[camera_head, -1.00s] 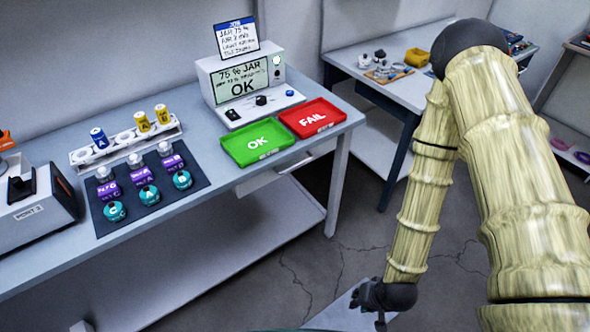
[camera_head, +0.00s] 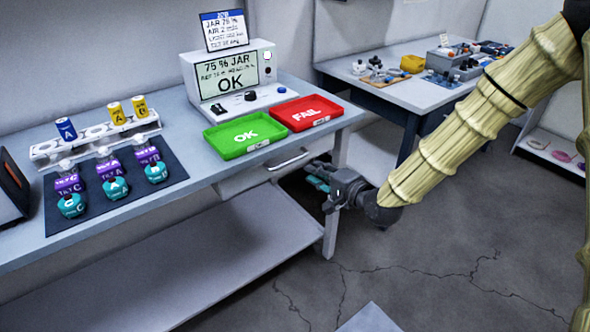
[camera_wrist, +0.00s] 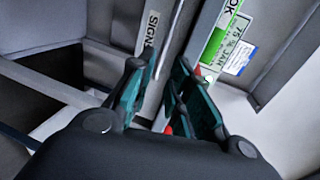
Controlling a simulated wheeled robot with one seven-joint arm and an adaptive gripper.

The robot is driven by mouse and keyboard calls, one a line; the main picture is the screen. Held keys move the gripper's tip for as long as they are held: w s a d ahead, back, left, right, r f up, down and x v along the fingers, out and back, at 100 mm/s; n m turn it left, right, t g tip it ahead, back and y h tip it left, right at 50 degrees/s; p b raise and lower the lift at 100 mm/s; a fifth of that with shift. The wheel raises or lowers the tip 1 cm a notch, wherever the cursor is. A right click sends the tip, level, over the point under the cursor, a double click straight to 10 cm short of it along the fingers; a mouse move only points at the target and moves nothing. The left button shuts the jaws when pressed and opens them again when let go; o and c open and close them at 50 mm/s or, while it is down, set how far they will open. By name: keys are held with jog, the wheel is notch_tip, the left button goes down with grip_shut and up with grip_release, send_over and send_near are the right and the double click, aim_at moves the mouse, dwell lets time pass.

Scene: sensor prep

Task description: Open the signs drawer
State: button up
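The signs drawer (camera_head: 258,178) is under the front edge of the workbench, with a pale bar handle (camera_head: 289,161). It looks closed. In the wrist view, a label beginning "SIGN" (camera_wrist: 150,30) shows on the pale drawer front, just beyond the fingertips. My gripper (camera_head: 314,178) is just right of the handle and slightly below it, fingers pointing left at the drawer. In the wrist view, my gripper (camera_wrist: 160,70) has its two teal fingers apart with nothing clearly held between them. Whether the fingers touch the handle I cannot tell.
A green OK tray (camera_head: 232,136) and a red FAIL tray (camera_head: 303,112) sit on the workbench above the drawer. A lower shelf (camera_head: 215,255) and a bench leg (camera_head: 332,235) are near my gripper. A second table (camera_head: 425,92) stands behind. The floor at right is clear.

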aim_at(296, 160)
jog(key=x, duration=1.1)
jog(key=shift+r, duration=0.25)
grip_shut()
